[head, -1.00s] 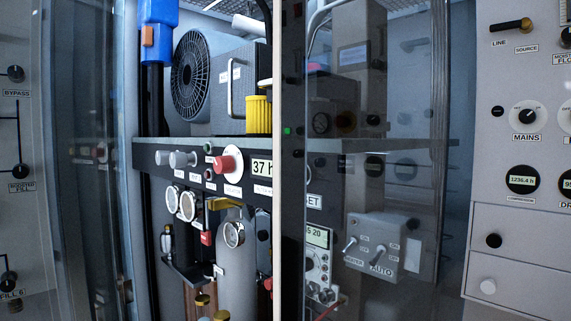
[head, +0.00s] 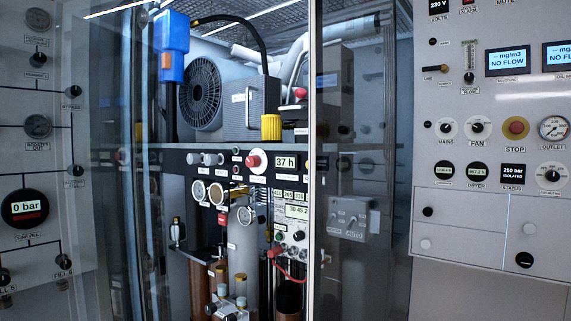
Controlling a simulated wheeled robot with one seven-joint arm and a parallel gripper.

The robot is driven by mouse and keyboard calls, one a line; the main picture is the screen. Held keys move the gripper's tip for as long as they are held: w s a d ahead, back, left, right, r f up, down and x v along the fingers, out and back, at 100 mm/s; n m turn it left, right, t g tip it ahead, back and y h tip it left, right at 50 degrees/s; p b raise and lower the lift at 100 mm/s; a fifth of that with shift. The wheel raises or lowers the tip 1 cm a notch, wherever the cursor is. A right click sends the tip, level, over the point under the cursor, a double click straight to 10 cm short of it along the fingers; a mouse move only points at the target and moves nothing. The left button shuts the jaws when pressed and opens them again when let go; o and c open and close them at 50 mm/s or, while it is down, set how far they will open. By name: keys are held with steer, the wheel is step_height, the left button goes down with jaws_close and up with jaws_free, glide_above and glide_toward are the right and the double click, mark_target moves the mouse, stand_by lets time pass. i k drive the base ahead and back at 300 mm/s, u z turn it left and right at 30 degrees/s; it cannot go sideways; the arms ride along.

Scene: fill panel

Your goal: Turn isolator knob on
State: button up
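No knob's label reads clearly as isolator. On the right panel (head: 480,215), a white round knob (head: 551,175) with a dark pointer sits at the far right; its label is too small to read. Beside it a status display (head: 513,174) reads "250 bar ISOLATED". Above are the MAINS knob (head: 446,128), the FAN knob (head: 477,128) and the red STOP button (head: 515,127). Inside the cabinet, a red knob (head: 254,161) on a white disc sits left of a "37 h" display (head: 286,162); its label is unreadable. My gripper is not in view.
A glass door with a pale vertical edge (head: 313,200) stands before the middle. The open cabinet holds a fan (head: 201,92), a yellow filter (head: 271,127) and a grey cylinder (head: 243,240). A left panel (head: 75,215) carries gauges and valves.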

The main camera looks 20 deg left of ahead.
mark_target(255, 162)
steer(key=u, duration=1.25)
